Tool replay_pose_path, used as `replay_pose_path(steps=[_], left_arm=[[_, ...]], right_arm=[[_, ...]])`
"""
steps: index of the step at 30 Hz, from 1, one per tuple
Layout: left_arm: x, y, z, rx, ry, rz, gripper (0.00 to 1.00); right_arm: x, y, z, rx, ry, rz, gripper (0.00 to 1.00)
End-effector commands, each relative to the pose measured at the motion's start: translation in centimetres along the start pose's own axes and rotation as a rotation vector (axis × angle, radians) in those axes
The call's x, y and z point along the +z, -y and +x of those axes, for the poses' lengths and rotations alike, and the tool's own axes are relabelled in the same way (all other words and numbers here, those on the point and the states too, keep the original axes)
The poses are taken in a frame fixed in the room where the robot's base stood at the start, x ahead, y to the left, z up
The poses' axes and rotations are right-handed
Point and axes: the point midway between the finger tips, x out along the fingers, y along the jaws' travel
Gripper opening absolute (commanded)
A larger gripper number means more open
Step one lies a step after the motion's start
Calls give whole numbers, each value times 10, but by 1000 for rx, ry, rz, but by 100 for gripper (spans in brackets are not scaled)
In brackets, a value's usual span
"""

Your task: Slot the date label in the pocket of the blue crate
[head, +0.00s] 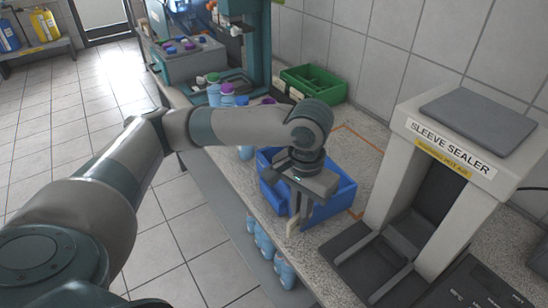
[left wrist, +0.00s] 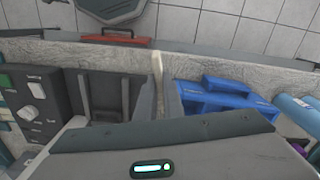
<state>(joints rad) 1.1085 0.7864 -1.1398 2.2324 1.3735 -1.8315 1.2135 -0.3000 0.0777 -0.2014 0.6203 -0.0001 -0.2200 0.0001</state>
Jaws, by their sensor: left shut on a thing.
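The blue crate (head: 345,198) stands on the counter, partly hidden by my left arm and gripper; it also shows in the left wrist view (left wrist: 238,100). My left gripper (head: 297,222) points down at the crate's near right side, above the counter's front edge. It is shut on a small, thin cream piece (head: 291,228), which looks like the date label; it also shows as a pale upright strip in the left wrist view (left wrist: 157,66). I cannot tell whether it touches the crate. The crate's pocket cannot be made out. My right gripper is not in view.
The sleeve sealer (head: 440,170) stands to the right of the crate. A green crate (head: 315,84) is behind it, near the wall. Blue bottles (head: 227,95) stand to the left on the counter, and more bottles (head: 284,270) show below the front edge.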

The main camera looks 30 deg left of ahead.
Motion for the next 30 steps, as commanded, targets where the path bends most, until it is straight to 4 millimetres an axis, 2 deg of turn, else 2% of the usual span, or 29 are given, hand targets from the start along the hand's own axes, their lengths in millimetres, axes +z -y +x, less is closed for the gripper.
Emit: replay_pose_path(steps=[17,30], left_arm=[[-50,50,-4,22,0,737,0],[-80,108,-2,15,-7,1349,0]], right_arm=[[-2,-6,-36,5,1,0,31],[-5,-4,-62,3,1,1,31]])
